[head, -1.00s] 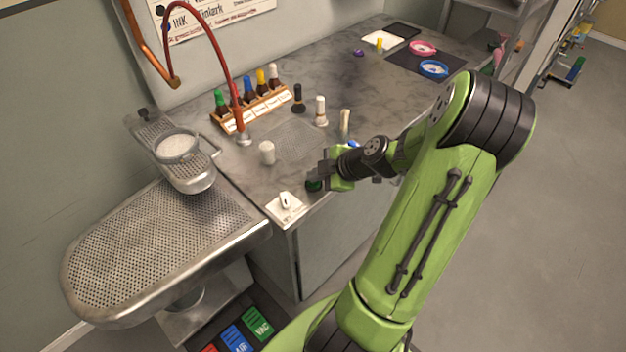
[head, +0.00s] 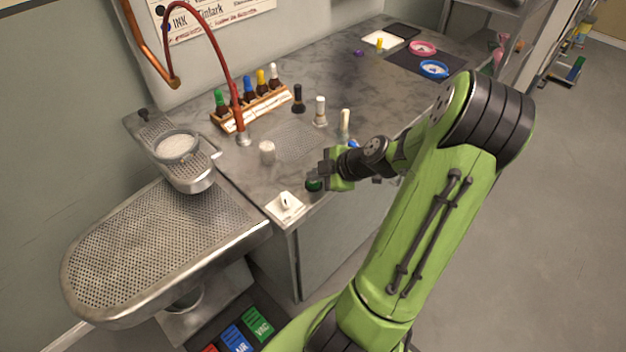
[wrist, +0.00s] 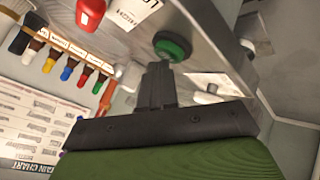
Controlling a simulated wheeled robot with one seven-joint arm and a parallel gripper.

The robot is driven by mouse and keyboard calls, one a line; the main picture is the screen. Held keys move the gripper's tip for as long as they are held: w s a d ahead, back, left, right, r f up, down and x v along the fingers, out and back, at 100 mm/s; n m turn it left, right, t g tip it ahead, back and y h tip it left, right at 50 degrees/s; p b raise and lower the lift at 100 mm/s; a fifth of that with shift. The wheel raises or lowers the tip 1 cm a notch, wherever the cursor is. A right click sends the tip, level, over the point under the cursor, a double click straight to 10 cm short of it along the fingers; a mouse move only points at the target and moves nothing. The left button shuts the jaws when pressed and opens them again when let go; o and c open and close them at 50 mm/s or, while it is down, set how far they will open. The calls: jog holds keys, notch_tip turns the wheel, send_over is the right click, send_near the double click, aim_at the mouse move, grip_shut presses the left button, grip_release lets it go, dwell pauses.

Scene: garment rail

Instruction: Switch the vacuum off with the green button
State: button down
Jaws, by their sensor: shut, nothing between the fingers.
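The round green button (head: 314,184) sits near the front edge of the grey worktop, just right of a white switch plate. It also shows in the wrist view (wrist: 172,47) as a green cap on a dark base. My gripper (head: 319,171) is just above the button in the head view. In the wrist view its fingers (wrist: 158,70) are closed together with nothing between them, their tips close to the cap. I cannot tell whether they touch it. A green pedal marked VAC (head: 258,323) is on the floor.
A rack of colored bottles (head: 250,109) is further back. A perforated steel board (head: 150,245) juts out at the left. Open floor lies right.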

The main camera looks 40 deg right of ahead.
aim_at(317, 184)
jog(key=shift+f, duration=0.15)
jog(key=shift+f+b, duration=0.4)
jog(key=shift+b, duration=0.4)
jog(key=shift+r, duration=0.45)
jog(key=shift+r+p, duration=1.9)
jog(key=shift+r, duration=1.25)
jog(key=shift+f, duration=0.1)
